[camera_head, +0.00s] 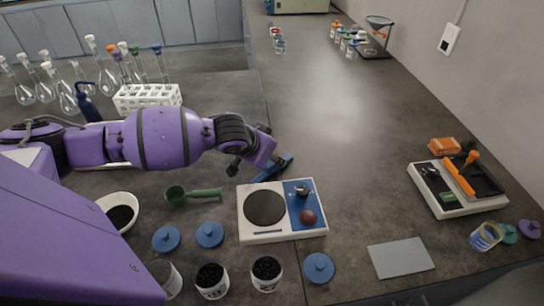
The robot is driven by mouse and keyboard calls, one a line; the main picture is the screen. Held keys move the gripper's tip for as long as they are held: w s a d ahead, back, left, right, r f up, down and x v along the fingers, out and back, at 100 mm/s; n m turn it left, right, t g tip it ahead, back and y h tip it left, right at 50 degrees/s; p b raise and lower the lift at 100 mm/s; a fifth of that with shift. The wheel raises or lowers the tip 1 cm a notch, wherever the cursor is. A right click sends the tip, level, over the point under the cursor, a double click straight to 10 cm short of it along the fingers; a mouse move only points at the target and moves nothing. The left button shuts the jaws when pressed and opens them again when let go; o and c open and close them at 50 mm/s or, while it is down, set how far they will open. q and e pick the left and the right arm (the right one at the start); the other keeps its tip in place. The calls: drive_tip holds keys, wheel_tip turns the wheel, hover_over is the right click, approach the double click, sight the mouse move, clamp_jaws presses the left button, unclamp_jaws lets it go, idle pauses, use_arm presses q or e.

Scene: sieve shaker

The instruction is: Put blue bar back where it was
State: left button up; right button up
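The blue bar (272,170) is at a slant just behind the white device (283,236), which has a dark round plate and a blue panel with a black knob and a red-brown knob. My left gripper (266,158) reaches in from the left, over the bar's near side, and overlaps it in the view. Its fingertips are partly hidden, so I cannot tell whether they are closed on the bar or whether the bar touches the counter. My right gripper is not in view.
A green scoop (192,195), a white bowl (119,211), blue lids (319,267) and jars of black grains (266,272) stand around the device. A white flask rack (147,97) is behind my arm. A grey plate (401,258) and an orange-black device (457,187) are right.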

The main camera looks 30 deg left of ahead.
use_arm(q)
drive_tip(key=shift+r, duration=0.1)
